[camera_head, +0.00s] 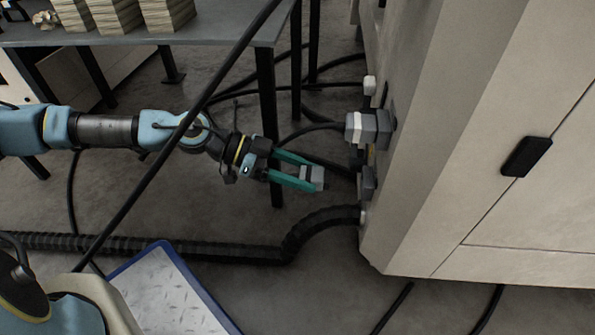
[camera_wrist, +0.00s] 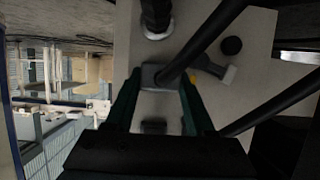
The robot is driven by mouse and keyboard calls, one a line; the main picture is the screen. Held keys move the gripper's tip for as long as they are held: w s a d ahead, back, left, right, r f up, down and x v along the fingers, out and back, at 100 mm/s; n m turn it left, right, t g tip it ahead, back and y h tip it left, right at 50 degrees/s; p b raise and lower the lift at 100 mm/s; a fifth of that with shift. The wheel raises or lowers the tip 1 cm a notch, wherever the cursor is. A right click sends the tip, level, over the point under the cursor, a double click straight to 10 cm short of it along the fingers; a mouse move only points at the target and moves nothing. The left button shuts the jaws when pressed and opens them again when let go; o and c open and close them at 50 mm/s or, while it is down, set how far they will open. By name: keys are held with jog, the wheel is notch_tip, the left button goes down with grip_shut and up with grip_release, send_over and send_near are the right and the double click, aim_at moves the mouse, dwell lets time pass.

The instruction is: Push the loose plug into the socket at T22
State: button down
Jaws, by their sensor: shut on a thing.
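The loose plug (camera_head: 316,178) is a grey block between the teal fingertips of my gripper (camera_head: 308,178). My gripper is shut on it. In the wrist view the grey plug (camera_wrist: 153,76) shows between the fingertips, with a black cable crossing over it. A grey socket housing (camera_head: 368,183) sits low on the cabinet's side face, just right of the plug. In the head view a small gap shows between plug and housing. The socket's opening is not visible and no T22 label can be read.
A white-and-grey connector (camera_head: 364,128) with a black cable sits on the cabinet (camera_head: 415,150) above that housing. A corrugated black hose (camera_head: 320,222) enters the cabinet below. A table (camera_head: 225,32) with stacked brown sheets stands behind my arm. Black cables cross the space.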

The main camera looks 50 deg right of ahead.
aim_at(321, 174)
jog(key=shift+s+d+p, duration=0.25)
jog(key=shift+s+d, duration=0.5)
jog(key=shift+s, duration=0.25)
jog(key=shift+s+d+p, duration=0.25)
jog(key=shift+s+d, duration=0.5)
jog(key=shift+s, duration=0.25)
jog(key=shift+s+d+p, duration=0.4)
jog(key=shift+s+d, duration=0.25)
jog(key=shift+s, duration=0.25)
dwell(1.6)
jog(key=shift+c, duration=0.9)
grip_release()
jog(key=p+v, duration=0.3)
jog(key=v, duration=0.7)
jog(key=shift+p, duration=0.35)
jog(key=shift+w+a, duration=0.3)
